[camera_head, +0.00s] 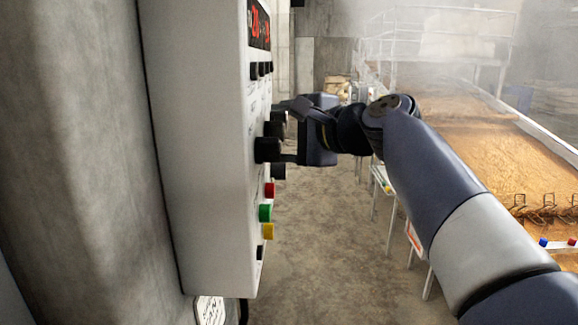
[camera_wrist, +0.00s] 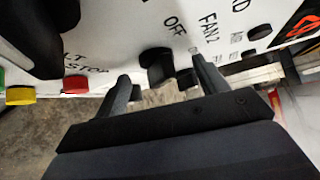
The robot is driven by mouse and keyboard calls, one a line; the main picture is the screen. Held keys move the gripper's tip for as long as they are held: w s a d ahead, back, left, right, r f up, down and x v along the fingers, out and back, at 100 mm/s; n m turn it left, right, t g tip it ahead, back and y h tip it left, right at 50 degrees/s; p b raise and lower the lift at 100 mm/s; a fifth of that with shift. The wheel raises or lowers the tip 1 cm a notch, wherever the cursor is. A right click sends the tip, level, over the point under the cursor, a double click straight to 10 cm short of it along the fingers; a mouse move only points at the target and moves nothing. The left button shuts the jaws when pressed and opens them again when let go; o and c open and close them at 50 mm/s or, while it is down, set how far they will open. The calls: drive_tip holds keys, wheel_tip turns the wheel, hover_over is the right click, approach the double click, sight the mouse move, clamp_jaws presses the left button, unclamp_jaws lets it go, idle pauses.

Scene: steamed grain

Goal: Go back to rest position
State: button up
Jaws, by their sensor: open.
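My gripper (camera_head: 284,131) is in front of the white control panel (camera_head: 205,130), reaching toward its row of black knobs. In the wrist view the two fingers of my gripper (camera_wrist: 161,68) are spread apart. A black knob (camera_wrist: 157,66) under the word OFF shows between the fingertips, with a gap on either side. Nothing is held. In the head view a large black knob (camera_head: 268,149) sits by the lower finger, and part of the knob row is hidden behind my gripper.
Red (camera_head: 269,190), green (camera_head: 265,212) and yellow (camera_head: 268,231) buttons stick out below the knobs. A concrete pillar (camera_head: 75,160) stands at left. A long bed of brown grain (camera_head: 500,140) with railings lies at right. Bare floor (camera_head: 320,240) is between.

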drive_tip(key=shift+r+m+g+p, duration=0.2)
drive_tip(key=shift+m+g+p, duration=0.15)
drive_tip(key=shift+p, duration=0.6)
drive_tip(key=shift+b+v, duration=0.4)
drive_tip(key=shift+v, duration=0.45)
drive_tip(key=shift+f, duration=0.15)
